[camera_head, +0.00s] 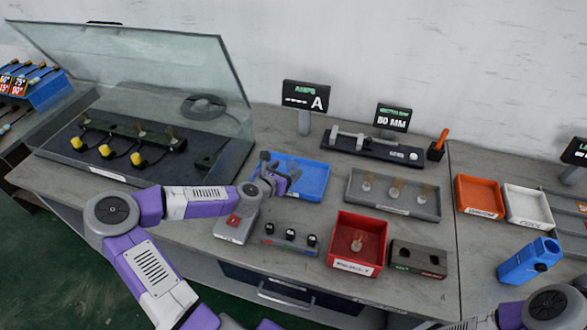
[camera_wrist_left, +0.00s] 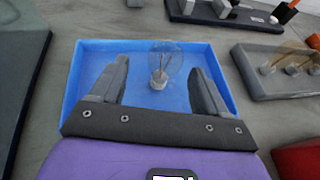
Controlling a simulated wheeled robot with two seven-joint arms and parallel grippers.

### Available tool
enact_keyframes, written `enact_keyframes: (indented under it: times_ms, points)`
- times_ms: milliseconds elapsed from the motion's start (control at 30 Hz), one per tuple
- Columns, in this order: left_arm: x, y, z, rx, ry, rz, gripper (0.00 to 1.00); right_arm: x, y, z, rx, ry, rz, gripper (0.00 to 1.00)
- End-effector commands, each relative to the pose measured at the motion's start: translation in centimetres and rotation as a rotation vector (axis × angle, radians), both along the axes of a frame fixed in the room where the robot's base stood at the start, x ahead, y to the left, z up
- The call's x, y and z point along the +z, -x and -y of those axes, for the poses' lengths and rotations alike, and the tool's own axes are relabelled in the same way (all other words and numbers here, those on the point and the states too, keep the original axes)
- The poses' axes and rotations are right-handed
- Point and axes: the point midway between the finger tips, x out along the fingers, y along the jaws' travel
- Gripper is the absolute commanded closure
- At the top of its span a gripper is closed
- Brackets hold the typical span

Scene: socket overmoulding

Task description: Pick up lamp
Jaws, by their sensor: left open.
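A clear glass lamp (camera_wrist_left: 160,66) with a pale base sits in the blue tray (camera_wrist_left: 88,60) in the left wrist view, its bulb upward. My left gripper (camera_head: 277,170) is over the blue tray, which also shows in the head view (camera_head: 318,184). Its two fingers are apart, with the lamp framed in the gap between them. I cannot tell how far above the lamp the fingertips are. In the head view the gripper hides most of this lamp. Only part of my right arm shows at the bottom right; its gripper is out of view.
A grey tray (camera_head: 425,208) with several lamps stands to the right. A red bin (camera_head: 372,231) holds another lamp. A small socket block (camera_head: 290,239) and a dark box (camera_head: 418,258) are in front. An open glass-lidded case (camera_head: 60,150) stands left.

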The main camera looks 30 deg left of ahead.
Motion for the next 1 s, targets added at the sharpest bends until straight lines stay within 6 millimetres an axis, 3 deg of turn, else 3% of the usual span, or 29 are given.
enact_keyframes:
  times_ms: [300,600,933,1000]
  points:
    - [-1.4,-3.7,0.5,-0.001,0.000,0.001,0.25,-1.5,0.0,0.0,0.000,0.000,0.001,0.30]
    - [-1.4,-4.0,0.5,-0.001,0.000,0.000,0.26,-1.5,0.0,0.0,0.000,0.000,0.001,0.30]
    - [-1.4,-4.0,0.4,-0.001,0.000,0.000,0.77,-1.5,0.0,0.0,0.000,0.000,0.001,0.30]
    - [-1.4,-4.0,0.5,-0.001,0.000,0.000,0.80,-1.5,0.0,0.0,0.000,0.000,0.001,0.30]
